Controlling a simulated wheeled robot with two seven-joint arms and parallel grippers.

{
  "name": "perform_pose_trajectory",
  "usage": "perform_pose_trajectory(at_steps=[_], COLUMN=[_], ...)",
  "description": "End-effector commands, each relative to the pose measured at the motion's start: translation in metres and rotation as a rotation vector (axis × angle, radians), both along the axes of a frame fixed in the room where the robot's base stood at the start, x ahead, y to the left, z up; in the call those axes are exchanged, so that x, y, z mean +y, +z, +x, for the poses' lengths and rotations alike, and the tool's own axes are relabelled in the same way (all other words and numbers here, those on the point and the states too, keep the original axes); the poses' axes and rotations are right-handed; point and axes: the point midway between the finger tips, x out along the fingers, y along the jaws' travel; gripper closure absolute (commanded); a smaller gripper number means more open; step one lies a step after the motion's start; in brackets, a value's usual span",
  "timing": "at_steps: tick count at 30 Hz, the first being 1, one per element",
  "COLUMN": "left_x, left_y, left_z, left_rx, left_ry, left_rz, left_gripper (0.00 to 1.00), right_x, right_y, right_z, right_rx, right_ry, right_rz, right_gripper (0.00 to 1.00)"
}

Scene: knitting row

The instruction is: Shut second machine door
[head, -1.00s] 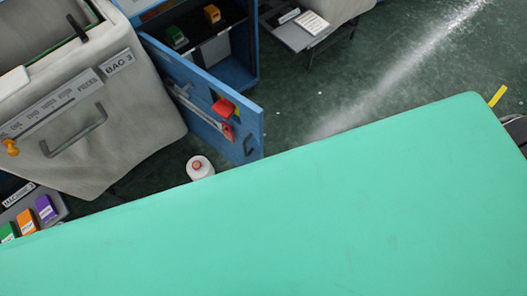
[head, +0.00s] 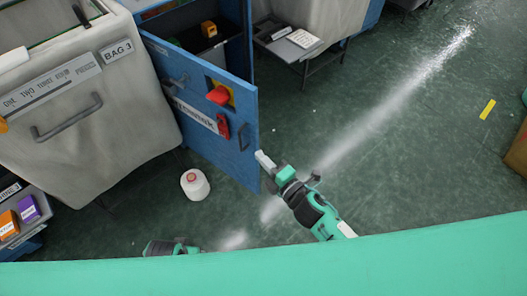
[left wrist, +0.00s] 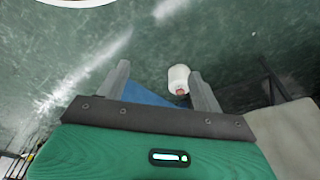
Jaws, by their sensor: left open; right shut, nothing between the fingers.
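The blue machine door (head: 205,125) stands open from the blue cabinet (head: 249,45), with a red knob (head: 218,95), a red lock-like part and a white label on its face. My right gripper (head: 264,160) is shut and empty, its tip close by the door's free edge; I cannot tell if it touches. Part of my left arm shows low in the head view, its fingers not clear there. In the left wrist view my left gripper (left wrist: 160,86) is open. A blue surface (left wrist: 147,95) shows between and beyond its fingers, likely the door.
A beige bag labelled BAG 3 (head: 95,115) hangs at the left.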

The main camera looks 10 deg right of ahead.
Motion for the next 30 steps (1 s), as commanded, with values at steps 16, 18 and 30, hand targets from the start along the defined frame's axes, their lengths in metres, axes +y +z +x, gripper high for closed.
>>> perform_pose_trajectory(at_steps=[16,18,30], left_x=[0.0,0.0,0.001], left_y=[-0.007,-0.01,-0.015], left_z=[-0.002,-0.002,-0.003], left_rx=[0.009,0.014,0.015], left_ry=[0.0,0.0,0.0], left_rz=[0.002,0.002,0.003], left_gripper=[0.33,0.33,0.33], right_x=[0.045,0.038,0.023], right_y=[0.0,0.0,0.0], right_z=[0.084,0.091,0.106], right_rx=[0.002,0.003,0.004], right_ry=[-0.003,-0.002,-0.002], right_rz=[-0.002,0.001,0.003], right_gripper=[1.0,1.0,1.0])
